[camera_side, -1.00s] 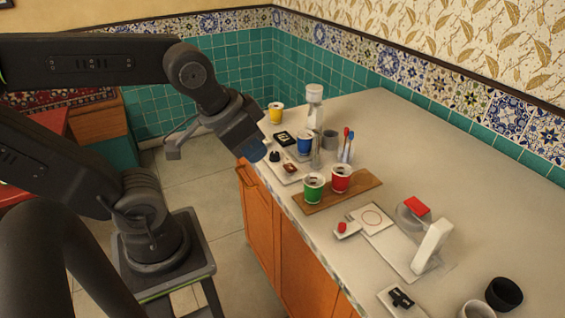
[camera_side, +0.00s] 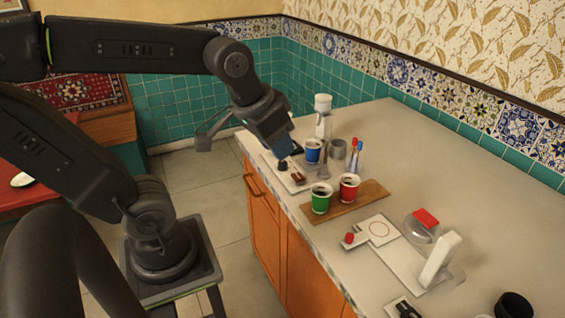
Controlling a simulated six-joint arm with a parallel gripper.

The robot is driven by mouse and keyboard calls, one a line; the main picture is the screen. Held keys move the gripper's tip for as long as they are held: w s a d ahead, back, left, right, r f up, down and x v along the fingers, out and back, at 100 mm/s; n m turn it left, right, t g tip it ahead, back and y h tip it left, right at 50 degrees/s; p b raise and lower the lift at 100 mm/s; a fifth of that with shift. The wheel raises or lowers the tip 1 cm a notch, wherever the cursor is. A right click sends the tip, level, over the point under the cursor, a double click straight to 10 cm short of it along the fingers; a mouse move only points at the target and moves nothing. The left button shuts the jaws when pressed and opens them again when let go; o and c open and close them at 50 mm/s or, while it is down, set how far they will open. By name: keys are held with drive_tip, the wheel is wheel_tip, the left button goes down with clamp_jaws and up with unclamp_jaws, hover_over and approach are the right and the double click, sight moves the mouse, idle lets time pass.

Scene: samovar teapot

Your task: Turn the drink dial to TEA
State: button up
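A small black knob (camera_side: 283,164) stands on a white panel (camera_side: 299,188) near the counter's left edge. It may be the drink dial, but its marks are too small to read. A small brown piece (camera_side: 298,177) is on the same panel. My gripper (camera_side: 284,153) points down just above the black knob, with its tip close to it. I cannot tell whether they touch or whether the fingers are apart. Another black part on a white plate (camera_side: 404,309) shows at the bottom edge, partly cut off.
A blue cup (camera_side: 313,150), a metal spout (camera_side: 323,166) and a white-capped bottle (camera_side: 323,118) stand close to the gripper. Green (camera_side: 321,200) and red (camera_side: 349,188) cups stand on a wooden board (camera_side: 375,192).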

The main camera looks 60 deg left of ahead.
drive_tip(key=o, duration=0.5)
drive_tip(key=w+a+n, duration=0.1)
drive_tip(key=w+a, duration=0.1)
drive_tip(key=w, duration=0.1)
drive_tip(key=w+a+n+g, duration=0.1)
drive_tip(key=w+a, duration=0.2)
drive_tip(key=w+a+f+n+g, duration=0.1)
drive_tip(key=w+a+n, duration=0.1)
drive_tip(key=w+a, duration=0.1)
drive_tip(key=shift+y, duration=0.3)
drive_tip(key=shift+c, duration=0.2)
drive_tip(key=shift+o, duration=0.8)
drive_tip(key=w+a+f+n+g, duration=0.1)
drive_tip(key=w+a+f+n, duration=0.1)
drive_tip(key=w+a, duration=0.2)
drive_tip(key=shift+a+f, duration=0.35)
drive_tip(key=shift+a, duration=0.75)
drive_tip(key=n+g+h, duration=0.1)
drive_tip(key=n+g, duration=0.1)
drive_tip(key=n, duration=0.4)
hover_over(283, 162)
wheel_tip(283, 162, down, 12)
wheel_tip(283, 162, down, 14)
drive_tip(key=shift+r, duration=0.15)
drive_tip(key=shift+c, duration=0.3)
drive_tip(key=c, duration=0.9)
